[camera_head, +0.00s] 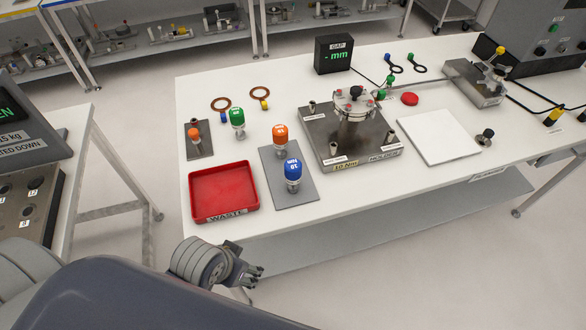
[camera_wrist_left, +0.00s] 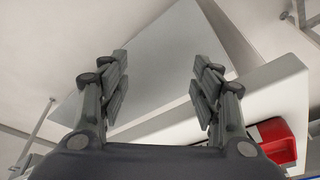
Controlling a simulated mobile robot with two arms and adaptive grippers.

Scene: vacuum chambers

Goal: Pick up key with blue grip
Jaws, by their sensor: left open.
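The key with the blue grip (camera_head: 292,169) stands upright on a grey plate (camera_head: 304,193) near the front of the white table in the head view. Its grip bears white lettering. My left gripper (camera_head: 254,274) is in front of the table's front edge, left of and nearer than the blue key, apart from it. In the left wrist view my left gripper (camera_wrist_left: 158,80) has its fingers wide apart with nothing between them. The blue key does not show in that view. My right gripper is not in view.
An orange-topped key (camera_head: 280,133) stands behind the blue one. A green-topped key (camera_head: 237,118) stands further left. A red waste tray (camera_head: 194,208) lies left of the blue key, and also shows in the wrist view (camera_wrist_left: 289,151). A metal holder (camera_head: 319,138) stands to the right.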

